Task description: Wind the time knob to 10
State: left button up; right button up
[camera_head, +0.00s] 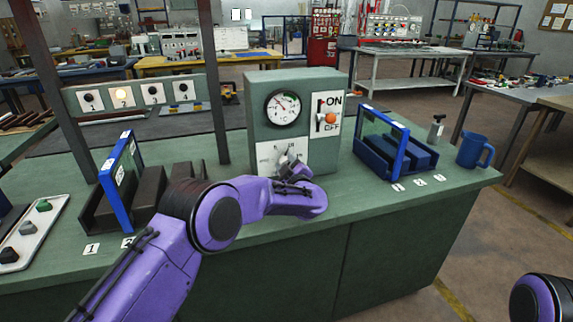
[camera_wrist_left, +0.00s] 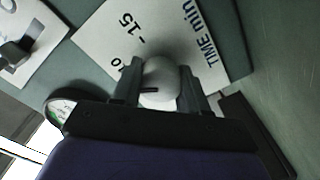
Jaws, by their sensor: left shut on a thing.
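The time knob (camera_wrist_left: 161,82) is a pale round knob with a dark pointer mark, on a white dial plate (camera_wrist_left: 100,28) printed "TIME min". A "15" shows on the plate, with another number partly hidden beside the gripper. In the wrist view the mark points left; the number it meets is unclear. My left gripper (camera_wrist_left: 163,88) is shut on the knob, one finger on each side. In the head view my left gripper (camera_head: 293,165) is at the lower front of the grey-green control box (camera_head: 258,95), partly covering the plate. My right gripper is out of view.
Above the plate are a round gauge (camera_head: 283,108) and an ON/OFF switch (camera_head: 328,118) with an orange knob. Blue-framed racks (camera_head: 122,180) (camera_head: 385,140) stand on both sides of the box. A blue mug (camera_head: 473,150) stands at the bench's right end.

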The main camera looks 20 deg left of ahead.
pick_arm(q)
jog(key=shift+f, duration=0.2)
jog(key=o, duration=1.1)
jog(key=shift+s+r, duration=0.1)
jog(key=shift+r, duration=0.05)
jog(key=shift+c, duration=0.2)
jog(key=b+v, duration=0.1)
jog(key=v, duration=0.9)
jog(key=shift+s+d, duration=0.2)
